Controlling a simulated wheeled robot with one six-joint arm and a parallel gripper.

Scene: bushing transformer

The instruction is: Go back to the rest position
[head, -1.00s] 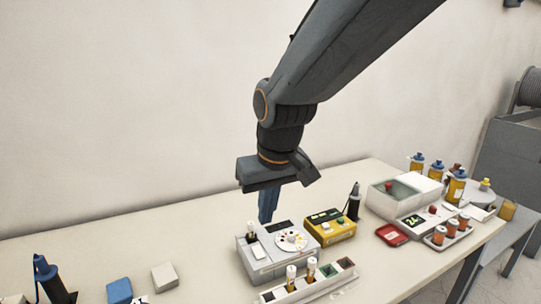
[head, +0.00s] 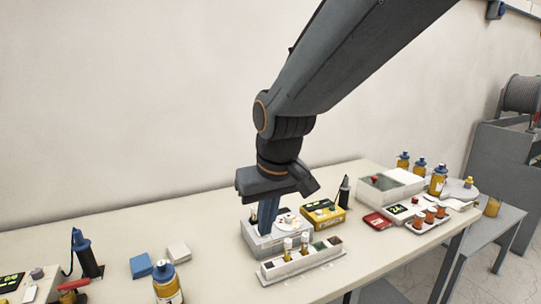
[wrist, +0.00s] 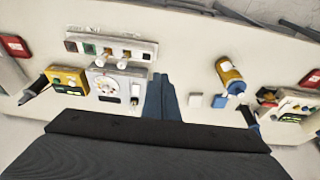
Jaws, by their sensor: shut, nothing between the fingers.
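My gripper (head: 266,222) hangs from my dark grey arm over the table (head: 130,225) in the head view. Its blue fingers are together and hold nothing. They overlap the left part of a grey-white instrument box (head: 275,241) with a round dial in that view. In the wrist view the closed fingers (wrist: 161,100) point over bare table, just right of the instrument box (wrist: 106,92). I cannot tell the exact height of the fingertips above the table.
A white rack (head: 300,264) with vials stands in front of the box. A yellow meter (head: 323,213) and a dark probe (head: 344,192) stand to its right. Left are a blue block (head: 141,266), a white block (head: 179,253) and a yellow bottle (head: 167,287).

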